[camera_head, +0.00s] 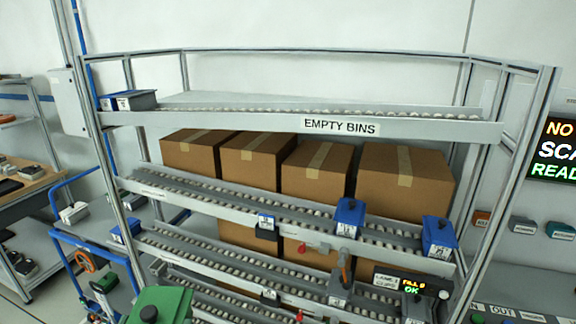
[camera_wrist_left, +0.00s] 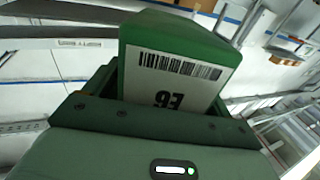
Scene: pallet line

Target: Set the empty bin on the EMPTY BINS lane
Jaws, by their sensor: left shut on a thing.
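The EMPTY BINS lane (camera_head: 230,119) is the rack's top roller lane, with its white sign on the front rail. Most of the lane is bare. My left gripper (camera_head: 150,312) is at the bottom edge of the head view, left of the middle, low in front of the rack and well below that lane. In the left wrist view it is shut on a green bin (camera_wrist_left: 225,52) with a white barcode label that reads upside down. The bin's inside is hidden in that view. My right gripper is not in view.
Small blue-grey bins (camera_head: 129,100) stand at the top lane's left end. Lower lanes hold blue bins (camera_head: 348,217), and cardboard boxes (camera_head: 405,180) stand behind them. Rack uphts (camera_head: 515,165) frame both sides. A blue cart (camera_head: 95,245) and a workbench (camera_head: 30,185) are at left.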

